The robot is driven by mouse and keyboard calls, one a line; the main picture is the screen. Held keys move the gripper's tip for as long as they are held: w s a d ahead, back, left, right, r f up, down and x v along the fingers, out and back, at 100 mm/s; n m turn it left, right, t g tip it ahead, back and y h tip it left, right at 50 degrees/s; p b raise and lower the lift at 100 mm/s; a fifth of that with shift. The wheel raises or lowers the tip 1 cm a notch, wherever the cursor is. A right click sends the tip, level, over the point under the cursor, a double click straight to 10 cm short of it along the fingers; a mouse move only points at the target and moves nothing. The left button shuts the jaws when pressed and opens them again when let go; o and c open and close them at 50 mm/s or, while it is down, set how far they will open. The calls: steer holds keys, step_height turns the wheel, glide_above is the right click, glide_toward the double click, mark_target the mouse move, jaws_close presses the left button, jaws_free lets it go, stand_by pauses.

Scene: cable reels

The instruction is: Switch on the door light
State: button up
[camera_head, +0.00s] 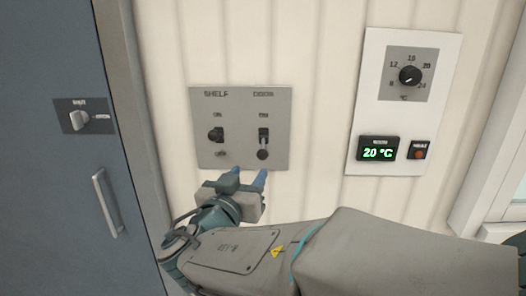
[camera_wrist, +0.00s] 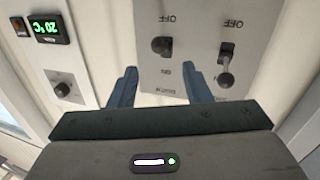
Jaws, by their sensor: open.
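A grey switch panel (camera_head: 240,150) on the wall carries two black toggle switches, marked SHELF on the left and DOOR on the right. The door light switch (camera_head: 263,145) has its lever hanging down, toward the OFF end; in the upside-down wrist view it is the left switch (camera_wrist: 162,46). The shelf switch (camera_head: 215,135) appears to have its lever up; it also shows at the right of the wrist view (camera_wrist: 226,68). My gripper (camera_head: 248,177) is open and empty, in front of the panel's lower edge in the head view. In the wrist view its fingers (camera_wrist: 160,75) stand apart, touching no switch.
A white panel (camera_head: 360,100) to the right has a temperature dial (camera_head: 409,76), a green 20 °C display (camera_head: 378,152) and a small reddish button (camera_head: 418,151). A blue door (camera_head: 55,180) with a turn knob (camera_head: 82,119) and handle (camera_head: 105,203) is at the left.

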mark_target(261, 157)
steer(key=p+x, duration=0.2)
steer(key=x, duration=0.8)
steer(key=shift+w+p, duration=0.2)
steer(key=shift+p, duration=0.15)
steer(key=c, duration=0.9)
